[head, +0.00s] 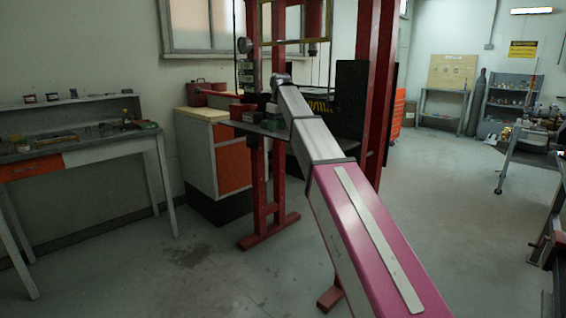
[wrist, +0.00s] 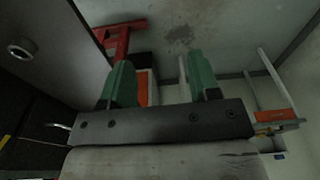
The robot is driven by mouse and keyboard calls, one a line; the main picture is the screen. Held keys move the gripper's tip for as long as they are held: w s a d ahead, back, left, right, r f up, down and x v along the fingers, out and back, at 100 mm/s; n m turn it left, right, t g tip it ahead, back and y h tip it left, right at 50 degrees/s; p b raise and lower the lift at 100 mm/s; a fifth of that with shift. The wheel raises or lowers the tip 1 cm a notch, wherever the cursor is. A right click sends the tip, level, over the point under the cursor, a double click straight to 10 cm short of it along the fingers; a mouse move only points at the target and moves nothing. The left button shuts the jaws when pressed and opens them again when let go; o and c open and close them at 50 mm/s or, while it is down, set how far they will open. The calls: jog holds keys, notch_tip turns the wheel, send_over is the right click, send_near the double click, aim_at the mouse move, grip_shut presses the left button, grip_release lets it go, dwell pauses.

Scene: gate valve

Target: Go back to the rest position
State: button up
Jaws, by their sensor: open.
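My gripper (wrist: 158,58) shows in the wrist view as two green fingers standing well apart on a dark bar. It is open, and nothing sits between the fingers; floor and pale furniture show beyond them. In the head view my arm stretches forward to the red press frame (head: 381,90), and its far end is in front of the frame's middle. I cannot make out the gripper clearly in that view. No gate valve can be made out in either view.
An orange-and-white cabinet (head: 232,165) stands behind the frame. A workbench (head: 85,150) is at left, and another table (head: 530,152) is at right. Dark panels (head: 350,95) hang by the frame. The floor (head: 450,220) at right of my arm is clear.

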jog(key=s+d+f+m, duration=0.2)
jog(key=s+d+f, duration=0.2)
jog(key=f, duration=0.5)
jog(key=s+d+f+m, duration=0.1)
jog(key=s+d+f, duration=0.25)
jog(key=f, duration=0.65)
jog(key=s+d+f+m, duration=0.2)
jog(key=s+d+f, duration=0.2)
jog(key=f, duration=0.5)
jog(key=s+d+f+m, duration=0.2)
jog(key=s+d+f, duration=0.3)
jog(key=s+f, duration=0.5)
jog(key=s+d+f+m+h, duration=0.1)
jog(key=s+d+f, duration=0.4)
jog(key=s+f, duration=0.5)
jog(key=shift+s+f+m+g, duration=0.25)
jog(key=shift+s+m+g, duration=0.15)
jog(key=shift+s+m, duration=0.35)
